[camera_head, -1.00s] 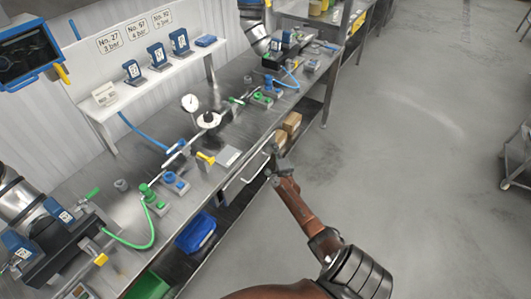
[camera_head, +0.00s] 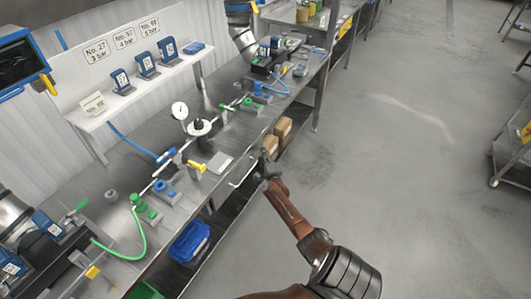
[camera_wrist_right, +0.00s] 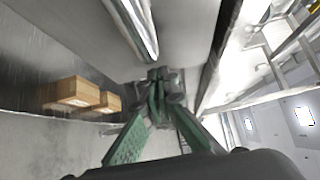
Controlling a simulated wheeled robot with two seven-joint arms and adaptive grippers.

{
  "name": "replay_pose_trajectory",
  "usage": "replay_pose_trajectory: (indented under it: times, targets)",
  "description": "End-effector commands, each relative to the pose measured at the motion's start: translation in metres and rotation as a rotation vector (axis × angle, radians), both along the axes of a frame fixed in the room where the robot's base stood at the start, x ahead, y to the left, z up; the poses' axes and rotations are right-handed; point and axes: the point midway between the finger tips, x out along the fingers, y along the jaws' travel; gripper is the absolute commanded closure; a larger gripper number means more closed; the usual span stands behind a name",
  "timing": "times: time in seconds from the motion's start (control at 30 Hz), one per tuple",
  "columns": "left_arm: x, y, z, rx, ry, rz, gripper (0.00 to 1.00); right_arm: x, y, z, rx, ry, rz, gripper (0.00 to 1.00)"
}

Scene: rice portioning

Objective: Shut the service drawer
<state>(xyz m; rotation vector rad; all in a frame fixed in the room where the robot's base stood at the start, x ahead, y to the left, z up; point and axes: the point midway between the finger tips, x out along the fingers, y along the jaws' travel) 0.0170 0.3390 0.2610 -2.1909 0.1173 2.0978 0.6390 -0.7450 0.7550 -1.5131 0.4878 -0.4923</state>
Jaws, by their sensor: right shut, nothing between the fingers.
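The service drawer (camera_head: 236,172) is a grey metal front with a bar handle (camera_head: 243,177), under the front edge of the bench. How far it stands open is hard to tell in the head view. My right gripper (camera_head: 266,171) is just to the right of the handle, on the aisle side. In the right wrist view, a grey panel with a bright bar (camera_wrist_right: 142,32) fills the upper middle. The green fingers of my right gripper (camera_wrist_right: 158,82) are shut and empty, with their tips close to this panel; contact cannot be told. My left gripper is out of view.
Cardboard boxes (camera_head: 283,130) sit on the lower shelf beyond the drawer, and a blue bin (camera_head: 189,242) is on this side. The bench (camera_head: 128,165) carries a gauge, valves and hoses. The grey floor (camera_head: 390,190) to the right is clear up to a cart (camera_head: 508,160).

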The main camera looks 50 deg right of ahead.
Motion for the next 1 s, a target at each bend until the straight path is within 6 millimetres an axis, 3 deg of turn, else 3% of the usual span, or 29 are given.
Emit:
replay_pose_trajectory:
  times: [0.13,0.2,0.5,0.7,1.0]
  targets:
    - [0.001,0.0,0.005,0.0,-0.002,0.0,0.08,-0.016,0.0,-0.003,0.0,0.006,0.004,1.0]
    - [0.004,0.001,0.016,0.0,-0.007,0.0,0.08,-0.03,0.014,-0.001,0.006,0.004,0.006,1.0]
    - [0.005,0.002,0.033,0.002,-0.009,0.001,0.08,-0.087,0.041,-0.002,0.002,0.006,-0.007,1.0]
    - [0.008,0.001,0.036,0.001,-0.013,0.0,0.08,-0.1,0.052,-0.003,0.0,0.006,-0.005,1.0]
    - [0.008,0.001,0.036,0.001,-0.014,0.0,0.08,-0.1,0.056,-0.006,-0.001,0.012,0.0,1.0]
